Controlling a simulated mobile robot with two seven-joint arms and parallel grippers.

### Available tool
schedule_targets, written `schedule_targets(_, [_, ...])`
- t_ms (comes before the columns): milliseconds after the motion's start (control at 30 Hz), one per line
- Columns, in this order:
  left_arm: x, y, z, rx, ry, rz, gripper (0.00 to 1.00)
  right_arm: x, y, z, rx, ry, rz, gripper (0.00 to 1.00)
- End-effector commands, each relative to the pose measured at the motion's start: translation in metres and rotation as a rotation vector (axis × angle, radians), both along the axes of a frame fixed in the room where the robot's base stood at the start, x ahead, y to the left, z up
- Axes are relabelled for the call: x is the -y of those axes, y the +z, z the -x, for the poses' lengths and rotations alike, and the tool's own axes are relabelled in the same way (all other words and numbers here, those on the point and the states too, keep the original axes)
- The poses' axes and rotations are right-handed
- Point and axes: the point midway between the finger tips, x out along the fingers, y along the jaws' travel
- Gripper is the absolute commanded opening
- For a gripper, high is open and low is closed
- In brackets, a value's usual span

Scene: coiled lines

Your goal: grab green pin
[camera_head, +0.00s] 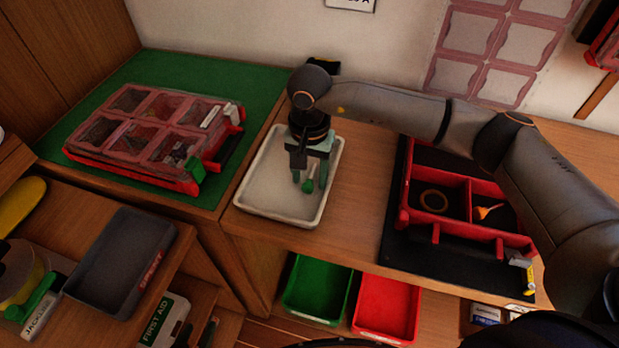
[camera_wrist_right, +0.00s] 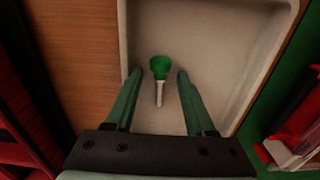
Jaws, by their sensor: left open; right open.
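The green pin (camera_head: 308,186) has a green head and a pale shank. It is over the white tray in the head view, and it also shows in the right wrist view (camera_wrist_right: 159,66). My right gripper (camera_head: 310,178) is open above the tray, pointing down. In the right wrist view its two green fingers (camera_wrist_right: 160,75) stand on either side of the pin, with a gap on both sides. Whether the fingertips are level with the pin is hard to tell. My left gripper is not in view.
The white tray (camera_head: 247,199) has a raised rim. A red case with clear lids (camera_head: 130,134) lies on the green mat (camera_head: 178,76) to the left. A red divided box (camera_head: 455,229) stands to the right. Green (camera_head: 318,287) and red (camera_head: 386,307) bins are below.

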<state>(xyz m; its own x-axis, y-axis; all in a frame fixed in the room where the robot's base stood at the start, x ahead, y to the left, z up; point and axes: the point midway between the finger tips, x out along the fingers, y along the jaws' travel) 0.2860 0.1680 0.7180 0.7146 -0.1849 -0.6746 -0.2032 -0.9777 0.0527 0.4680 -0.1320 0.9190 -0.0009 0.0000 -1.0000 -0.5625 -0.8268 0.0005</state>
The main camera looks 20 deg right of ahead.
Motion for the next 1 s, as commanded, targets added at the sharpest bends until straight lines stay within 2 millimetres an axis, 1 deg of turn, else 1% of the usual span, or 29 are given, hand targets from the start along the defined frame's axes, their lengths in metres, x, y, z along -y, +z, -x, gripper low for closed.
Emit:
schedule_targets(233, [0.0,-0.0001,-0.0001,0.0,0.0,0.0,0.5,-0.0002,-0.0018,-0.0001,0.001,0.0,0.001,0.53])
schedule_targets(700, [-0.0002,0.0,-0.0002,0.0,0.001,0.0,0.5,-0.0002,-0.0012,-0.0003,0.001,0.0,0.0,0.01])
schedule_targets(1000, [-0.0002,0.0001,-0.0002,0.0,0.001,0.0,0.5,-0.0002,-0.0011,-0.0003,0.001,0.0,0.0,0.0])
